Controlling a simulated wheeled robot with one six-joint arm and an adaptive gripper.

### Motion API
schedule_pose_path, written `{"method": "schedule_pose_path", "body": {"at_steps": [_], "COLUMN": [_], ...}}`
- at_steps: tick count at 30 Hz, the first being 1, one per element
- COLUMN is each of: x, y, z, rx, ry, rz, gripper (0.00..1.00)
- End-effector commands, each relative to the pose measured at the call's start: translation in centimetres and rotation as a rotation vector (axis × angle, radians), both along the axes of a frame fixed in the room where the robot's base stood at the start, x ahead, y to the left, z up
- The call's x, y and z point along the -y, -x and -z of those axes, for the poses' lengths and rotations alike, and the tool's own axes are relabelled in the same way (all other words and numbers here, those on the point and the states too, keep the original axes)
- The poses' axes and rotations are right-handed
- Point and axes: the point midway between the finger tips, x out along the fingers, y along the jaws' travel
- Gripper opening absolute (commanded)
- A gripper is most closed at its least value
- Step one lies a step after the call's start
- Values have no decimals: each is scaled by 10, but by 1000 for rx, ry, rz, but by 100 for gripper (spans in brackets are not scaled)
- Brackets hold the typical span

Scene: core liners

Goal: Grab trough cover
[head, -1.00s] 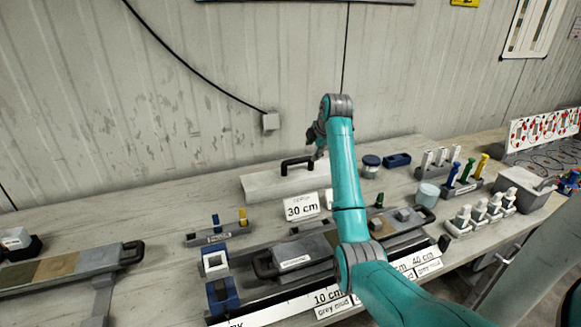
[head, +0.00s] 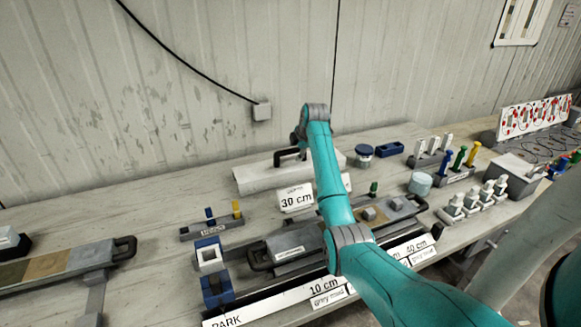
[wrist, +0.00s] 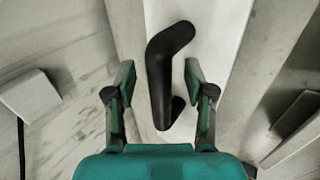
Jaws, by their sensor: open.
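The trough cover (head: 258,179) is a long pale block with a black handle on top, lying at the back of the bench near the wall. In the wrist view the pale cover (wrist: 215,40) runs beneath the black handle (wrist: 160,70). My gripper (wrist: 160,82) is open, with one teal finger on each side of the handle and visible gaps to both. The fingers do not appear to touch it, and their height above it is hard to tell. In the head view my gripper (head: 297,138) is at the handle's right, partly hidden by my arm.
A "30 cm" sign (head: 296,198) stands in front of the cover. A core trough with dark handles (head: 262,255) lies nearer me. A dark blue jar (head: 364,156) and a blue block (head: 389,149) stand right of the cover. The wall is close behind.

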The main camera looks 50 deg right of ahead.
Motion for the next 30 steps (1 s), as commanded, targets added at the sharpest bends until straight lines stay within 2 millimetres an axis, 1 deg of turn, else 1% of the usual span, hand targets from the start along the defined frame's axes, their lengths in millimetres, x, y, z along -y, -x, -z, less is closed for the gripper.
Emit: {"method": "schedule_pose_path", "body": {"at_steps": [3, 9, 10, 16, 17, 27, 30], "x": [2, 2, 2, 2, 2, 2, 2], "y": [-3, -4, -4, -3, -3, -3, -4], "z": [5, 6, 6, 6, 6, 5, 1], "rx": [0, 1, 1, 0, 0, 1, 2], "ry": [0, 1, 1, 0, 0, 1, 1], "rz": [0, 0, 0, 0, 0, 0, 0], "gripper": [54, 54, 51, 1, 0, 0, 0]}}
